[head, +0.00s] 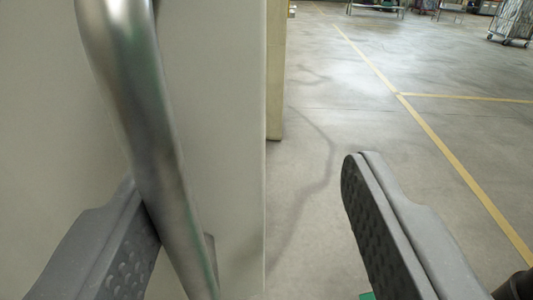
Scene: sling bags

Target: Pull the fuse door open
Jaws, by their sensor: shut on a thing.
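The fuse door (225,120) is a plain grey-beige panel filling the left of the view, with its upright edge near the middle. A shiny metal bar handle (150,130) runs down its front, bent at the top. I cannot tell whether the door is ajar.
A beige upright edge (276,70) shows just past the door. The concrete floor (330,120) at right is open, with yellow lines (435,140). A wheeled cage cart (513,20) and other carts stand far back. A bit of green (367,296) shows at the bottom.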

